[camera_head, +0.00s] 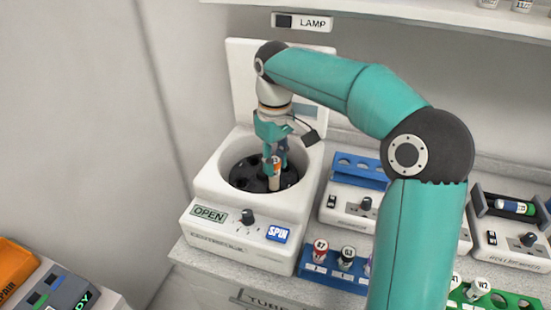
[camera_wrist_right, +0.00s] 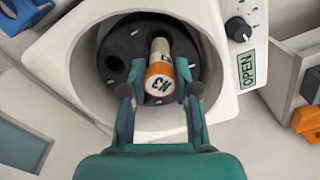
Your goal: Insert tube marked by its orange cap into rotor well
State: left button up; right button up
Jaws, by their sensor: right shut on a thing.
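The orange-capped tube (camera_head: 275,178) is held by my right gripper (camera_head: 275,165) over the bowl of the open centrifuge. In the right wrist view its cap, marked N3 (camera_wrist_right: 158,83), sits between the two fingertips of my right gripper (camera_wrist_right: 158,92), which are shut on it. The black rotor (camera_head: 246,172) lies in the bowl and has dark round wells; an empty well (camera_wrist_right: 115,63) shows left of the tube. I cannot tell whether the tube's lower end is inside a well. The white centrifuge (camera_head: 235,225) reads OPEN. My left gripper is not in view.
A blue rack (camera_head: 330,272) with several capped tubes stands right of the centrifuge, with a green rack (camera_head: 500,301) farther right. A white device with a blue block (camera_head: 358,170) and a roller mixer (camera_head: 515,235) stand behind. My right arm hides part of the bench.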

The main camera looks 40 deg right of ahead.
aim_at(275, 176)
jog(key=shift+f, duration=0.15)
dwell(0.5)
jog(key=shift+f+b, duration=1.65)
jog(key=shift+f, duration=0.55)
jog(key=o, duration=1)
jog(key=shift+r, duration=0.1)
notch_tip(275, 176, up, 12)
jog(key=shift+f, duration=0.1)
